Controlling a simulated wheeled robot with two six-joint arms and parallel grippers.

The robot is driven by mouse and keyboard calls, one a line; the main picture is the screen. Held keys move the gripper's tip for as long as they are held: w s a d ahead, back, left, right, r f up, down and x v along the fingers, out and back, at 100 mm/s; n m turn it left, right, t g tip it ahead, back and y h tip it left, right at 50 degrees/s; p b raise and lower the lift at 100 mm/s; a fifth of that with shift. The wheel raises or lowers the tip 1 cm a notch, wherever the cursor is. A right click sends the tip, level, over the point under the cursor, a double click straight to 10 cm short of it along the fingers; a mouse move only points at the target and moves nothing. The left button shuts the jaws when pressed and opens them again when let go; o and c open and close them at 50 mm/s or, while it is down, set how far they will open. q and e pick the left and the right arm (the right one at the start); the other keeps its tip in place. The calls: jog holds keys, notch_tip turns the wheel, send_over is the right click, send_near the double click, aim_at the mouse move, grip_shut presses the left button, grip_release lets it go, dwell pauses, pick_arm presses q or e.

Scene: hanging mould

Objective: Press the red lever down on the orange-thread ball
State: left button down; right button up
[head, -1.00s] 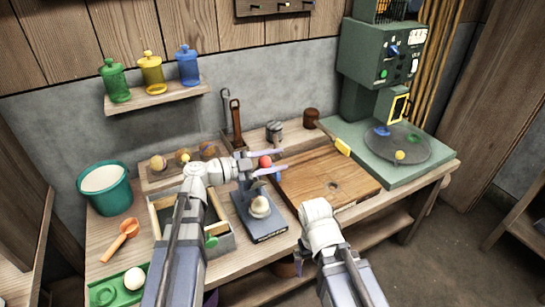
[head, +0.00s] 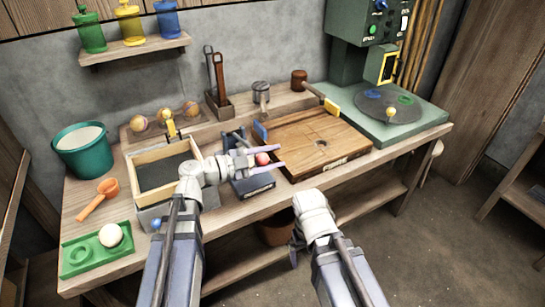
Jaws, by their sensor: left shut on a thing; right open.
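My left gripper (head: 270,156) is shut on the red lever (head: 262,158), whose round red knob shows between the purple fingers. The lever is low, just above the dark blue-grey base (head: 252,187) of the small press. The ball seated in this press is hidden behind my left gripper and wrist, so I cannot see its orange thread or whether anything touches it. My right gripper (head: 293,250) is open and empty in front of the bench edge, mostly hidden by its own wrist.
A wooden board (head: 315,142) lies right of the press, and an open box (head: 160,170) stands left. A green tray (head: 85,262) holds a white ball (head: 111,235). A teal bucket (head: 85,155) and orange scoop (head: 98,198) are at left. A turntable (head: 400,112) stands far right.

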pick_arm(q)
jog(key=shift+s+d+f, duration=0.1)
jog(key=shift+f, duration=0.4)
jog(key=shift+c, duration=1.9)
grip_release()
jog(key=shift+r, duration=0.15)
notch_tip(320, 180, up, 10)
jog(key=p, duration=0.9)
jog(key=shift+f, duration=0.25)
